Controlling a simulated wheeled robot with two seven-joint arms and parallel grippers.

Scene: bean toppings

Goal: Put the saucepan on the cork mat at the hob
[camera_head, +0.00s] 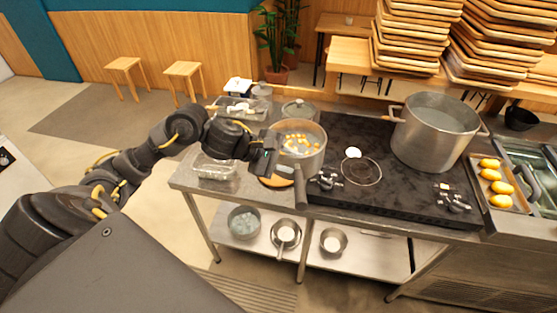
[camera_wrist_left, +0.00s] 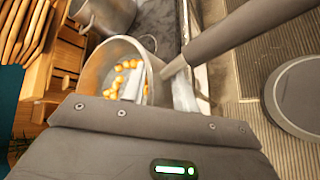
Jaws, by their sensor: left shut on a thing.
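The steel saucepan (camera_head: 312,160) holds small orange-yellow pieces in liquid. Its dark handle (camera_head: 300,188) points toward me. My left gripper (camera_head: 272,158) is shut on the saucepan's near-left wall. In the left wrist view the gripper (camera_wrist_left: 158,90) has one finger inside the saucepan (camera_wrist_left: 100,62) and one outside, beside the handle (camera_wrist_left: 240,32). The round brown cork mat (camera_head: 270,182) shows only at its left and front edge. The saucepan covers or overhangs the rest; I cannot tell whether they touch. My right gripper is not in view.
The black hob (camera_head: 385,188) lies right of the saucepan, with a large stockpot (camera_head: 428,135) on it. A clear container (camera_head: 216,168) stands at the left. A lidded pot (camera_head: 298,110) is behind. A tray of yellow items (camera_head: 510,205) lies far right.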

